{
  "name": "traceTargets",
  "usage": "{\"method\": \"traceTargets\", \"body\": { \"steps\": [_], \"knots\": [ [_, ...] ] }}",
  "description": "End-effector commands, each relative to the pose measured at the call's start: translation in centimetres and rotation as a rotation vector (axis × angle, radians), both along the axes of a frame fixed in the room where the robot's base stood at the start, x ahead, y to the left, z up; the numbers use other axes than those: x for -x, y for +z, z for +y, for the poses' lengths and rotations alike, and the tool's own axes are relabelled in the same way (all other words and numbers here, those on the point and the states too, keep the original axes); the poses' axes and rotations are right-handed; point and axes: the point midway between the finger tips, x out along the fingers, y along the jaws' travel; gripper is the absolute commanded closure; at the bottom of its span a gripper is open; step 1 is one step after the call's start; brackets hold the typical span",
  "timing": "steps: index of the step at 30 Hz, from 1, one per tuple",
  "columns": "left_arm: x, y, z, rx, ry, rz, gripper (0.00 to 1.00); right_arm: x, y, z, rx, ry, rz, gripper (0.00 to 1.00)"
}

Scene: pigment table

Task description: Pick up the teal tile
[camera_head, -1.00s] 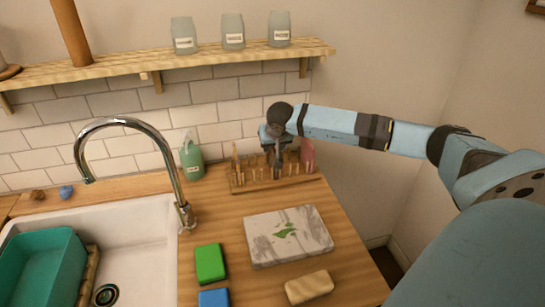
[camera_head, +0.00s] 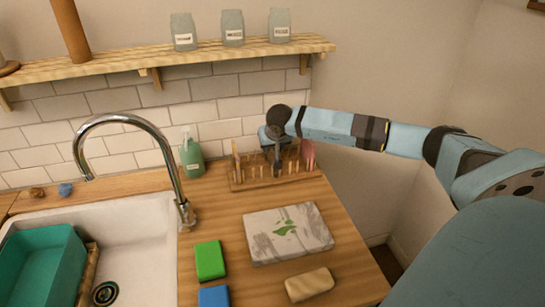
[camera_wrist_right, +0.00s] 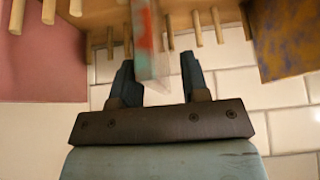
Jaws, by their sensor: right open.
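In the right wrist view, a thin tile with teal and red patches (camera_wrist_right: 151,42) stands nearly edge-on in the wooden peg rack (camera_wrist_right: 108,18). My right gripper (camera_wrist_right: 160,80) is open, with one finger on each side of this tile's near edge and a gap showing on both sides. In the head view, my right gripper (camera_head: 277,165) is over the rack (camera_head: 250,184) at the back of the counter and hides most of what stands there. I cannot make out the teal tile in that view. My left gripper is not in view.
A pink tile (camera_wrist_right: 50,60) and a blue-and-yellow tile (camera_wrist_right: 290,38) flank the gripper. A green soap bottle (camera_head: 191,160) stands left of the rack, by the tap (camera_head: 165,145). A shelf (camera_head: 200,57) runs above. A marbled slab (camera_head: 288,235) lies in front.

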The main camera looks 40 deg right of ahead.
Motion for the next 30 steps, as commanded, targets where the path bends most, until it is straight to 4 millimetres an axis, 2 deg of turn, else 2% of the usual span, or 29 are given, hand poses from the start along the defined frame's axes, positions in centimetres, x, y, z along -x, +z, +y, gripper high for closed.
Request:
{"method": "traceTargets", "body": {
  "steps": [7, 8, 12, 13, 23, 26, 30],
  "knots": [
    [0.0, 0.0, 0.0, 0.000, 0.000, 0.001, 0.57, 0.0, 0.0, 0.0, 0.000, 0.000, 0.000, 0.58],
    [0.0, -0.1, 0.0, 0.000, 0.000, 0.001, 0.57, 0.0, 0.0, 0.0, 0.000, 0.000, 0.000, 0.63],
    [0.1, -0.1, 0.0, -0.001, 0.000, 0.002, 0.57, 0.0, 0.0, 0.0, 0.000, 0.000, 0.000, 0.95],
    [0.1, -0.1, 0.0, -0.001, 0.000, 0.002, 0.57, 0.0, 0.0, 0.0, 0.000, 0.000, 0.000, 1.00],
    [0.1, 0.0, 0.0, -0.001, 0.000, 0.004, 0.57, 0.0, 0.2, 0.0, 0.000, 0.000, -0.001, 1.00],
    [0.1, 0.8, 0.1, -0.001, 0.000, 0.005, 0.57, 0.0, 0.9, 0.0, -0.001, 0.000, -0.001, 1.00],
    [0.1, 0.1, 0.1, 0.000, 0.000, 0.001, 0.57, -0.1, 3.3, -0.1, 0.000, 0.000, -0.005, 1.00]
  ]
}}
